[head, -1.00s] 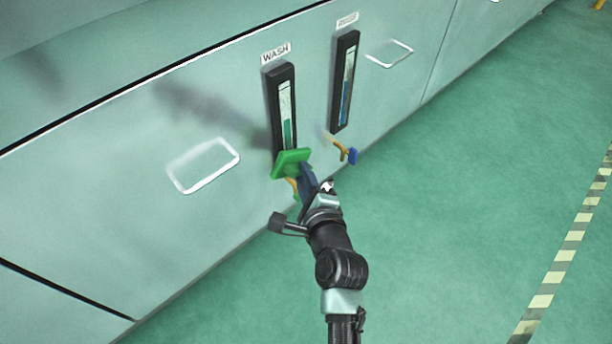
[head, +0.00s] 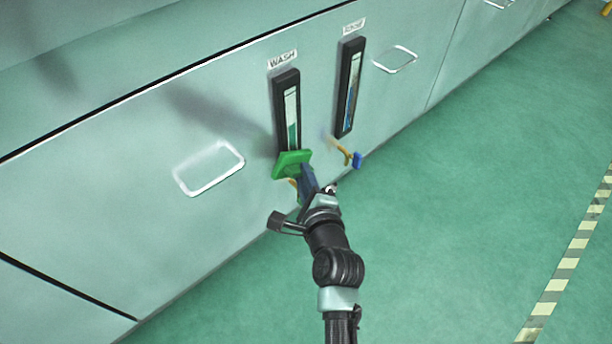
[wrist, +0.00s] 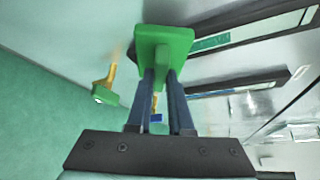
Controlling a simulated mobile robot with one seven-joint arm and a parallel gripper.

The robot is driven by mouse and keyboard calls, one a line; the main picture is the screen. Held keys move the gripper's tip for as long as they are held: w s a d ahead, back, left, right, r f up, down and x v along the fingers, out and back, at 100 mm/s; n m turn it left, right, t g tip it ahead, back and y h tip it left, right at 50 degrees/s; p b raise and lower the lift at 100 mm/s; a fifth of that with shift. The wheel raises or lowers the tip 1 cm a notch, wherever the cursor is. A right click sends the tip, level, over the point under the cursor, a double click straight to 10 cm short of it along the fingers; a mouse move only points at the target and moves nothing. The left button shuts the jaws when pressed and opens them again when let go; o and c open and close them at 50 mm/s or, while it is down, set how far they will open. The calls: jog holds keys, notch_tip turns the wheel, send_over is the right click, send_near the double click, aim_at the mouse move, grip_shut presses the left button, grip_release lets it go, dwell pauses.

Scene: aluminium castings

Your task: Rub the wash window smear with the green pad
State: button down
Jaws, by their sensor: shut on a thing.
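The green pad (head: 292,163) is held between the fingertips of my gripper (head: 308,182), at the lower end of the wash window (head: 286,110). In the wrist view the green pad (wrist: 164,48) sits at the tips of my shut gripper (wrist: 162,85). The wash window is a tall dark-framed gauge under a WASH label (head: 283,59), with green showing in its lower part. The pad covers the window's bottom end; whether it touches the glass I cannot tell. I cannot make out the smear clearly.
A second gauge (head: 349,88) with blue in it stands to the right. Below it is a yellow valve with a blue handle (head: 356,160). A green-handled yellow valve (wrist: 106,95) shows in the wrist view. White-edged recesses (head: 209,168) flank the gauges. The green floor is clear.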

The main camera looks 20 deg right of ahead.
jog(key=shift+w+a, duration=0.1)
jog(key=shift+w, duration=0.25)
